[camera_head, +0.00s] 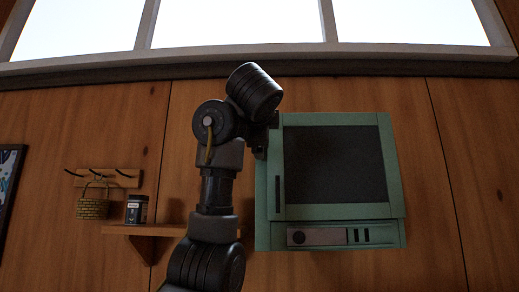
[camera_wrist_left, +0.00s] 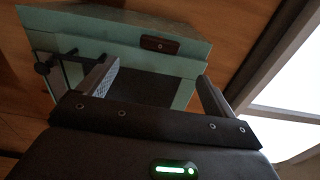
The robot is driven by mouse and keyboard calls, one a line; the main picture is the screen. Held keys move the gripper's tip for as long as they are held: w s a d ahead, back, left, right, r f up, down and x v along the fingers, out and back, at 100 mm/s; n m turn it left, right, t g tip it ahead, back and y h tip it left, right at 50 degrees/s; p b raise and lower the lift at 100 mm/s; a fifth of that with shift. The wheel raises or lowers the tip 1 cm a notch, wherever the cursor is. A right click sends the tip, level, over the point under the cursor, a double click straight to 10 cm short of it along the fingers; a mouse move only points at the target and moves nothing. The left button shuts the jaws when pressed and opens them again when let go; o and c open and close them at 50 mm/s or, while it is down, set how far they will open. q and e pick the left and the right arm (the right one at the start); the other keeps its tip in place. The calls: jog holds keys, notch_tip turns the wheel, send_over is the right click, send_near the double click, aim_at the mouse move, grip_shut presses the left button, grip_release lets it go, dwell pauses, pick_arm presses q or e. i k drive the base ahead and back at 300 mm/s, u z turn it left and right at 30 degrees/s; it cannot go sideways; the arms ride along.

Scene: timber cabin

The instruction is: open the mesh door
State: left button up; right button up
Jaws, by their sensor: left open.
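A green cabinet (camera_head: 262,236) hangs on the timber wall, right of centre in the head view. Its mesh door (camera_head: 335,165) has a green frame around a dark panel and appears shut. A dark upright handle (camera_head: 277,190) is on the door's left side. My left gripper (camera_head: 262,145) is at the cabinet's upper left edge, mostly hidden behind my wrist. In the left wrist view my left gripper (camera_wrist_left: 157,76) is open and empty, its fingers spread before the green cabinet (camera_wrist_left: 110,28). Contact cannot be told. My right gripper is out of view.
A control strip (camera_head: 318,236) runs below the door. To the left are a small wooden shelf (camera_head: 120,230) with a dark jar (camera_head: 137,209), and a hook rack (camera_head: 110,178) with a woven basket (camera_head: 92,208). Windows (camera_head: 235,22) run above. Wall right of the cabinet is clear.

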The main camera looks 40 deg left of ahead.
aim_at(321, 167)
jog(key=k, duration=1)
